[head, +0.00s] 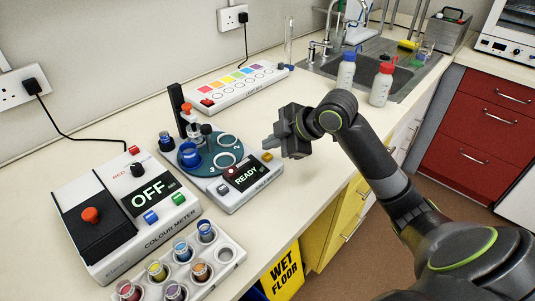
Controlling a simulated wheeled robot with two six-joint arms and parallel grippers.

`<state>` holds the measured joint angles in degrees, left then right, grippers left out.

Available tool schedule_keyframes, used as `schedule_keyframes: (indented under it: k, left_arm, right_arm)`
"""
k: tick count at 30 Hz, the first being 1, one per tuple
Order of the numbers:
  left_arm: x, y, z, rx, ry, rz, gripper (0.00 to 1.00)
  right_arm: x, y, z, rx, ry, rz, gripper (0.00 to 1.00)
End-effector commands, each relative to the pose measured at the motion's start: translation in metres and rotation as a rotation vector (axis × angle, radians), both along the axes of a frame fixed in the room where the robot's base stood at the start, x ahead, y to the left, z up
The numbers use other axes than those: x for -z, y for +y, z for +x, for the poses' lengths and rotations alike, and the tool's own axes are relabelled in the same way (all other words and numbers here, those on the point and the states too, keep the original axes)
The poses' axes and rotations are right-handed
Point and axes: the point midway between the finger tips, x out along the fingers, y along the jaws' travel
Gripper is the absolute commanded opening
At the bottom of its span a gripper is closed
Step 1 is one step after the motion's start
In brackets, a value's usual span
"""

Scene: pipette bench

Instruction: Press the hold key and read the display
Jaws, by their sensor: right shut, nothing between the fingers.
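The colour meter (118,215) stands at the left of the bench. Its display (150,196) reads OFF. A blue key (151,217) and a green key (179,198) sit below the display, and a red key (134,150) sits at its back. A second device (240,192) with a round turntable has a display (245,175) that reads READY, with a yellow key (267,156) beside it. Key labels are too small to read, so I cannot tell which is hold. My right gripper (269,144) is shut and empty, just above the yellow key. My left gripper is out of view.
A white rack (226,271) of several coloured vials stands at the front. A light box (237,89) with colour patches lies behind. A blue-capped bottle (346,72) and a red-capped bottle (381,86) stand by the sink (410,78). Bench right of the turntable device is clear.

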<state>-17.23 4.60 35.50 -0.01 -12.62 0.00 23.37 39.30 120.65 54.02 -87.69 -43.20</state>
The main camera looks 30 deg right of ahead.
Motion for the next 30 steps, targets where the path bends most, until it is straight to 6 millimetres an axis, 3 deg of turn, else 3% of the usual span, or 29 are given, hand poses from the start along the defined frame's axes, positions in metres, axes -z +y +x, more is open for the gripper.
schedule_keyframes:
  k: [30]
  left_arm:
    - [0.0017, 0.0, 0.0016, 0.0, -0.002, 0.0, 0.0]
  right_arm:
    - [0.0089, 0.0002, -0.0001, 0.0, 0.0, 0.0, 0.0]
